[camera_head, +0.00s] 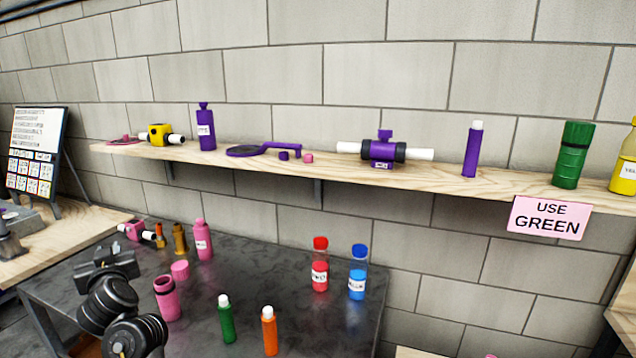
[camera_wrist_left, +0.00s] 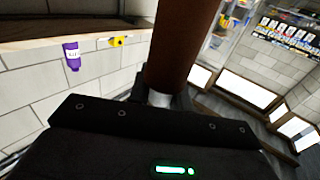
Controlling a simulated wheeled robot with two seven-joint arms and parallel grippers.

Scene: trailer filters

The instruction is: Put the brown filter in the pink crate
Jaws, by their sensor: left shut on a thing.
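The brown filter (camera_wrist_left: 182,45) is a brown cylinder with a white end (camera_wrist_left: 160,98), large in the left wrist view. My left gripper (camera_wrist_left: 160,105) is shut on it at the white end. In the head view my left gripper (camera_head: 106,262) is over the left end of the dark table, and I cannot pick out the held filter there. No pink crate can be made out for certain. My right gripper is not in view.
The dark table (camera_head: 300,265) bears pink bottles (camera_head: 202,240), a gold-brown item (camera_head: 180,238), a green filter (camera_head: 226,322), an orange filter (camera_head: 269,330), and red (camera_head: 320,265) and blue (camera_head: 357,272) bottles. A wooden shelf (camera_head: 340,174) runs above. A sign (camera_head: 548,218) reads "USE GREEN".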

